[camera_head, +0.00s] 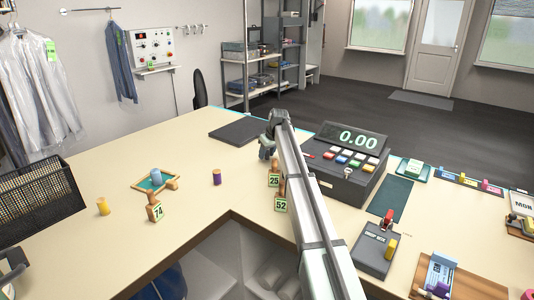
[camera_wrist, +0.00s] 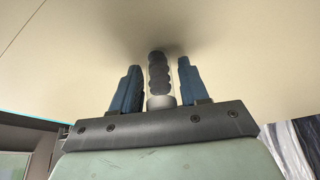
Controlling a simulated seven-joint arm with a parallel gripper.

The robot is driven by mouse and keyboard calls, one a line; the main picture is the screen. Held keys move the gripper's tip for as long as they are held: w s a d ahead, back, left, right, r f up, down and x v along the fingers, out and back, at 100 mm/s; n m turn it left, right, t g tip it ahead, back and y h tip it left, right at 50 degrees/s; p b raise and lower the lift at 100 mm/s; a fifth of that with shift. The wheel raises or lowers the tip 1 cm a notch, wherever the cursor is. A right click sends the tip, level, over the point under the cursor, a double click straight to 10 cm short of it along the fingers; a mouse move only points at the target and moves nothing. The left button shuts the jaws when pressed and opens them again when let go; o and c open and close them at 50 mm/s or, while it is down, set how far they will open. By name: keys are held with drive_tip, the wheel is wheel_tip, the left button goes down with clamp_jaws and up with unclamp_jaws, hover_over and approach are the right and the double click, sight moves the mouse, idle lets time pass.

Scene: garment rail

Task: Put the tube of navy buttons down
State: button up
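The tube of navy buttons (camera_wrist: 158,78) shows in the wrist view as a dark ribbed cylinder with a grey end nearest my palm. Its far end meets a dark shadow on the cream counter, so it appears to stand there. My gripper (camera_wrist: 160,66) has one blue finger on each side of it. A narrow strip of counter shows between the tube and each finger, so the fingers look open around it. In the head view my gripper (camera_head: 267,153) is low over the counter, left of the cash register. The tube cannot be made out there behind my gripper.
Wooden stands with tags 25 (camera_head: 274,181) and 52 (camera_head: 281,203) are close in front of my gripper. The register (camera_head: 345,185) is to the right, a dark mat (camera_head: 238,130) behind left.

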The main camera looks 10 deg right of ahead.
drive_tip(key=shift+o, duration=1.1)
drive_tip(key=shift+r, duration=0.1)
drive_tip(key=v, duration=1.2)
